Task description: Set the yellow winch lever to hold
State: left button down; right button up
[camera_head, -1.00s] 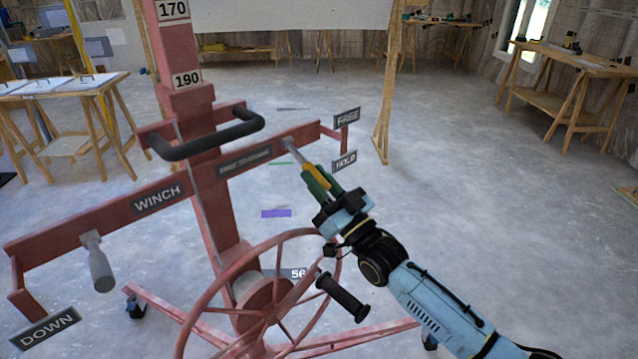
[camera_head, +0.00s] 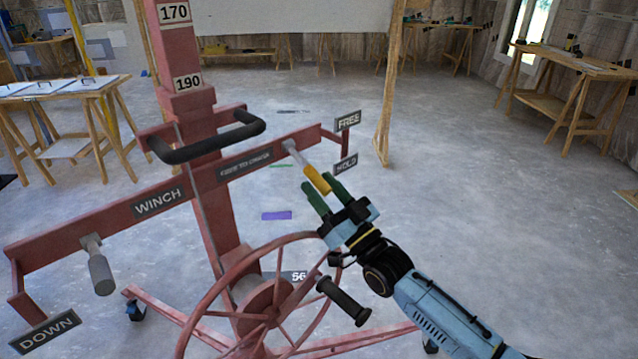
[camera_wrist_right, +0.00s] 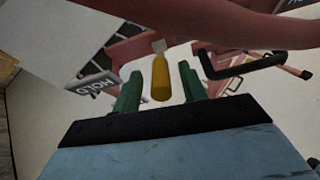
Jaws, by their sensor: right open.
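The yellow winch lever (camera_head: 317,180) is on the right end of the red crossbar. It slants down and to the right, and its tip points toward the HOLD plate's side, below the FREE plate (camera_head: 347,121). The HOLD plate (camera_head: 345,163) sits lower on the same bracket. In the right wrist view the yellow grip (camera_wrist_right: 160,80) lies between the two open fingers (camera_wrist_right: 160,90), with gaps on both sides. My left gripper is not in view.
The red winch wheel (camera_head: 215,290) with its black crank handle (camera_head: 343,300) stands just below and left of my right gripper. A black bar handle (camera_head: 210,143) is on the mast. A grey-handled lever (camera_head: 100,270) hangs at left by the DOWN plate.

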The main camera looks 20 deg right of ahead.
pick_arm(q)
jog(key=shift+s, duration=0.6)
pick_arm(e)
jog(key=v, duration=0.6)
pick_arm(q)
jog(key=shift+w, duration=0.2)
pick_arm(e)
jog(key=shift+r, duration=0.1)
